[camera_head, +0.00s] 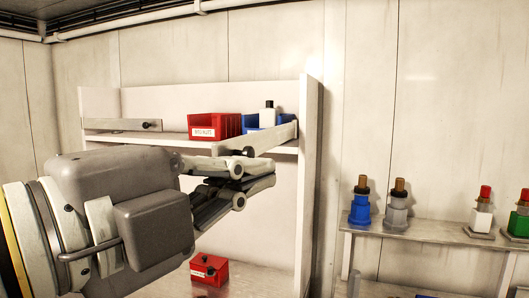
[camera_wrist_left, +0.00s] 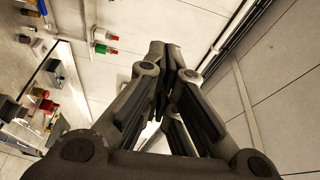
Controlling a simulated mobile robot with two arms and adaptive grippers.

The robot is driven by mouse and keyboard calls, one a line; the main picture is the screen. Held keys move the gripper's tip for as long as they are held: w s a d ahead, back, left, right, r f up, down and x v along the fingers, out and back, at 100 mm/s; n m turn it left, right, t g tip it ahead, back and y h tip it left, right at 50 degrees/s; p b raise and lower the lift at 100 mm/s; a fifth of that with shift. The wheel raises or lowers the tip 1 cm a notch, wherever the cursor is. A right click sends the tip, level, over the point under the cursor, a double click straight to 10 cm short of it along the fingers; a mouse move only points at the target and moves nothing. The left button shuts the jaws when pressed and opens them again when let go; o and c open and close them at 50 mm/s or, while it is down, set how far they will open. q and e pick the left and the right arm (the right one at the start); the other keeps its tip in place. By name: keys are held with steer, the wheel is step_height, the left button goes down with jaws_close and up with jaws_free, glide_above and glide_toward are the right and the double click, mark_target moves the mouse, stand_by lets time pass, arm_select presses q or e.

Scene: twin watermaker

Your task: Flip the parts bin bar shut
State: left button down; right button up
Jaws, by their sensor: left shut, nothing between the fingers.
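The parts bins, red (camera_head: 212,126) and blue (camera_head: 252,121), sit on the upper shelf. A pale flat bar (camera_head: 268,138) with a black knob (camera_head: 249,152) projects from the right upright in front of the blue bin, angled out towards me. A second pale bar (camera_head: 122,125) with a dark knob lies along the shelf front at the left. My left gripper (camera_head: 264,174) is shut and empty just below the angled bar; I cannot tell whether they touch. Its closed fingers (camera_wrist_left: 166,62) fill the middle of the left wrist view, where I cannot make out the bar.
A white bottle (camera_head: 268,114) stands at the blue bin. The shelf's right upright (camera_head: 307,180) is close right of my gripper. A red box (camera_head: 209,269) sits on the lower surface. A side shelf (camera_head: 430,232) at the right holds several coloured fittings.

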arm_select(q)
steer(key=w+d+p, duration=0.2)
steer(key=w+p, duration=0.4)
steer(key=w, duration=0.2)
steer(key=shift+w, duration=0.3)
arm_select(e)
step_height(320, 180, up, 7)
steer(key=w, duration=0.1)
steer(key=shift+d, duration=0.25)
arm_select(q)
steer(key=shift+a, duration=0.2)
arm_select(e)
steer(key=shift+f, duration=0.1)
